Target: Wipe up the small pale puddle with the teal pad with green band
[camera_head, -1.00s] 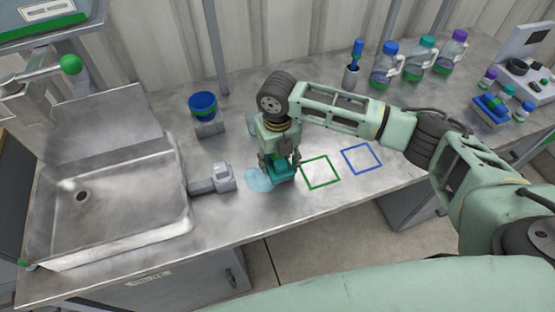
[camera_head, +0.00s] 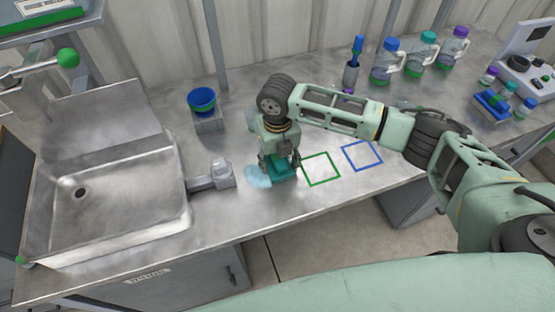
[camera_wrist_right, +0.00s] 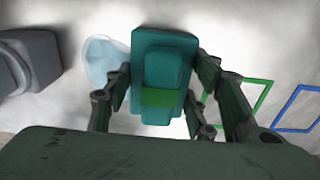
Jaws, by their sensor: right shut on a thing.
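The teal pad with green band (camera_wrist_right: 164,60) is between the fingers of my right gripper (camera_wrist_right: 160,98), which is shut on it. In the head view the pad (camera_head: 281,170) is low at the counter surface, under my right gripper (camera_head: 279,161). The pale blue puddle (camera_head: 256,176) lies on the steel counter just left of the pad, at its edge. The puddle also shows in the right wrist view (camera_wrist_right: 103,62), left of the pad; whether part of it is under the pad is hidden. My left gripper is not in view.
A green square outline (camera_head: 321,169) and a blue one (camera_head: 361,155) lie right of the pad. A grey fixture (camera_head: 213,177) stands left of the puddle, beside the sink (camera_head: 110,240). A blue bowl (camera_head: 203,101) and several bottles (camera_head: 387,62) stand toward the back.

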